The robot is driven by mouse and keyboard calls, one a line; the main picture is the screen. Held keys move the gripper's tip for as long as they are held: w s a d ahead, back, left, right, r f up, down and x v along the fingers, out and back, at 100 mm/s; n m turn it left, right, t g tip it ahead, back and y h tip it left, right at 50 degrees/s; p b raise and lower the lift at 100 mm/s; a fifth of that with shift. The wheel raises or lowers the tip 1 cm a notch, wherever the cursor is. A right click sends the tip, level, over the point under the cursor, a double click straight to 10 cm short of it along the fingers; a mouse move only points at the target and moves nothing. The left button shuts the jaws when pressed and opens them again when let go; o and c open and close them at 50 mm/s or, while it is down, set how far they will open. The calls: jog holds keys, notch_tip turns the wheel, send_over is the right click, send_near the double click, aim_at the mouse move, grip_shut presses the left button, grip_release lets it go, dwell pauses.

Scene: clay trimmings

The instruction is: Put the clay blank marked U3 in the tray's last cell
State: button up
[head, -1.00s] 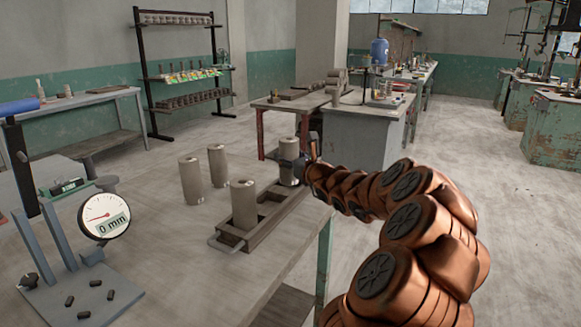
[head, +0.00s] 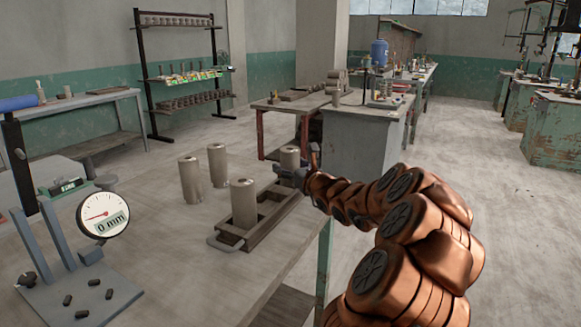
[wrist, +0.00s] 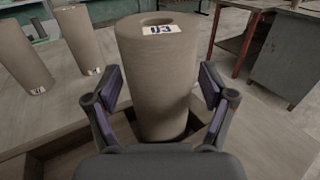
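The clay blank marked U3 (wrist: 157,80) is a grey-brown cylinder with a hole in its top and a white label. It stands upright in the far end cell of the tray (head: 216,243), and its top also shows in the head view (head: 290,157). My gripper (wrist: 160,92) is around it, one finger on each side, with the pads spread and apart from the clay. The blank's lower part is partly hidden by my gripper in the head view. Another blank (head: 243,203) stands in the tray's near cell; the middle cell looks empty.
Two more blanks (head: 190,180) (head: 217,165) stand on the table left of the tray. A dial gauge reading 0 mm (head: 103,215) on a grey stand is at the left. The tray lies near the table's right edge.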

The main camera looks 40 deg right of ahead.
dwell(0.3)
jog(key=shift+r+p, duration=0.2)
jog(key=shift+p, duration=0.1)
jog(key=v, duration=1.2)
